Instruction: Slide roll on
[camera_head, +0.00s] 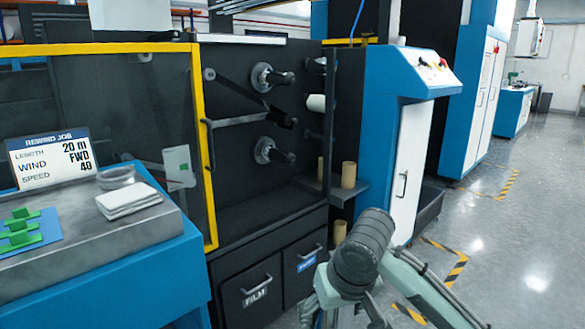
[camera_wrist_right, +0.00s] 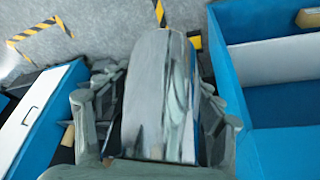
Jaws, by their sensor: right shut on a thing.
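In the wrist view my right gripper (camera_wrist_right: 155,120) is shut on a shiny silver roll (camera_wrist_right: 160,95), with a finger on each side of it. In the head view the right gripper (camera_head: 330,290) is low in the picture, in front of the machine's drawers and partly hidden by my dark wrist; I cannot make out the roll there. The dark machine face carries an upper spindle (camera_head: 268,77) and a lower spindle (camera_head: 270,151), both bare of any roll. The gripper is well below and apart from both. My left gripper is not in view.
A yellow-framed clear door (camera_head: 203,150) stands left of the spindles. Cardboard cores (camera_head: 348,174) stand on a ledge at their right. A blue and white cabinet (camera_head: 400,130) stands beyond. A bench with a job sign (camera_head: 50,157) is at left. Floor at right is clear.

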